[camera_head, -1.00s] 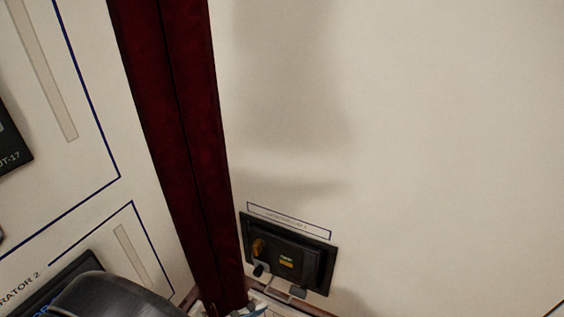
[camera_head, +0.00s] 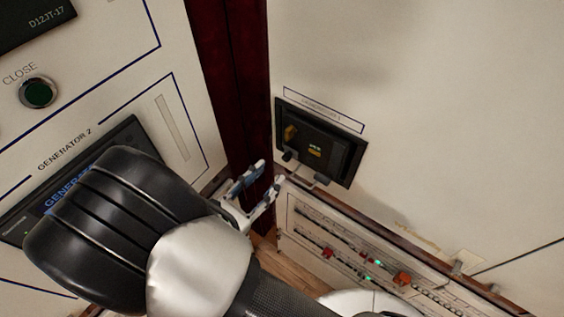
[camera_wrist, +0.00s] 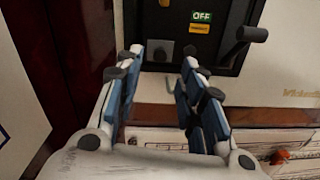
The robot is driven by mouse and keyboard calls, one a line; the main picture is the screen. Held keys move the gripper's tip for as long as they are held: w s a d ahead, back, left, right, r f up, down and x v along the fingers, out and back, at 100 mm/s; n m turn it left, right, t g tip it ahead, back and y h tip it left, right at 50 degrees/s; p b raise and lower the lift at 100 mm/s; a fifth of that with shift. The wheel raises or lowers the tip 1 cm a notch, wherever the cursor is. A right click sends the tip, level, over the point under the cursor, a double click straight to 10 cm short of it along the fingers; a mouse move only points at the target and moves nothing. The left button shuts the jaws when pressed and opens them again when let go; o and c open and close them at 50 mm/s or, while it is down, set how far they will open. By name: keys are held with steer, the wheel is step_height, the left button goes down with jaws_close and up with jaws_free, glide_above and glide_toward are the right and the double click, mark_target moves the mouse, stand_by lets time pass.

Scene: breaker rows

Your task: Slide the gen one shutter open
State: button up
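A black breaker unit (camera_head: 346,158) is set in the cream wall under a small label ending in 1, the rest too small to read. It also shows in the wrist view (camera_wrist: 150,25), with a green OFF window (camera_wrist: 201,16), a yellow label (camera_wrist: 199,29), a black handle (camera_wrist: 250,35) at right and a small grey square (camera_wrist: 157,51) low on its face. I cannot tell which part is the shutter. My gripper (camera_head: 260,186) is just left of and below the unit. In the wrist view my gripper (camera_wrist: 163,62) is open, with nothing visible between its fingers.
A dark red post (camera_head: 238,90) stands left of the unit. A lower panel (camera_head: 350,245) with several lights and red parts lies below it. At left are a Generator 2 screen (camera_head: 120,140) and a green button (camera_head: 38,92). The wall right of the unit is bare.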

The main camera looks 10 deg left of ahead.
mark_target(285, 160)
steer(key=x, duration=0.6)
steer(key=shift+w+d+b, duration=0.1)
steer(key=shift+w+b, duration=0.1)
steer(key=shift+b, duration=0.2)
jaws_close()
stand_by(0.4)
